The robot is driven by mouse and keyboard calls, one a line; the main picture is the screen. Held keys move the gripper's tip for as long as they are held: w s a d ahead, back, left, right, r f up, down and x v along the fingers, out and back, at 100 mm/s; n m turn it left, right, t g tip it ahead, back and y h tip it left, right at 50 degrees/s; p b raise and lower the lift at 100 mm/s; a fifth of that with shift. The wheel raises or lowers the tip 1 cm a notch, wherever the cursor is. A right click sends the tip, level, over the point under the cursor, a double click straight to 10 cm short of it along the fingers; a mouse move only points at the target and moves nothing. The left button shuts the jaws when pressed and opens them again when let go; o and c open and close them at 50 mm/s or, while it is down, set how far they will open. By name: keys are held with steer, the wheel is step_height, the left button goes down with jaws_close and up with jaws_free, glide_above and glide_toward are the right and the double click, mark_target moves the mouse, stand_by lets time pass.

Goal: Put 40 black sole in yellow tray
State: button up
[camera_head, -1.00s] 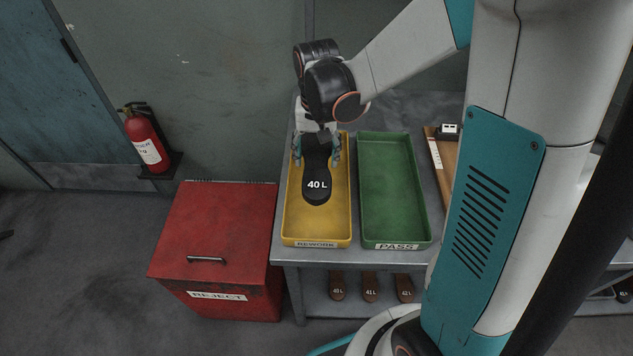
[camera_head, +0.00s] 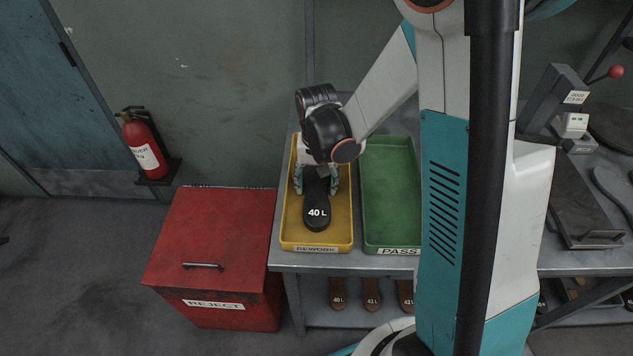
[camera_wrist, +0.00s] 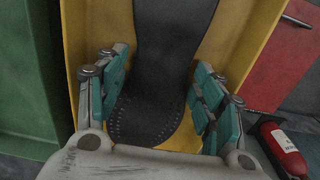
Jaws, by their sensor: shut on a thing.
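A black sole (camera_head: 317,214) marked "40 L" is in the yellow tray labelled REWORK (camera_head: 346,240) in the head view. My gripper (camera_head: 316,184) is shut on the sole's far end, with teal fingers on both sides of it. In the wrist view the black sole (camera_wrist: 165,70) runs between the fingers (camera_wrist: 158,95) of my gripper, with the yellow tray (camera_wrist: 95,30) around and beneath it. I cannot tell whether the sole touches the tray floor.
A green PASS tray (camera_head: 388,240) stands right beside the yellow one on the grey table. A red REJECT bin (camera_head: 215,240) is at the left. Brown soles (camera_head: 338,293) lie on the shelf below. A fire extinguisher (camera_head: 143,145) hangs on the wall.

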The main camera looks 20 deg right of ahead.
mark_target(317, 186)
steer(key=shift+f, duration=0.1)
steer(key=o, duration=1.3)
steer(key=shift+o, duration=0.2)
step_height(317, 186, up, 13)
steer(key=p, duration=0.4)
steer(key=s+r+n+t, duration=0.4)
steer(key=s+r+t, duration=0.3)
steer(key=s+r, duration=0.5)
steer(key=shift+s+n, duration=0.3)
steer(key=shift+s, duration=1.4)
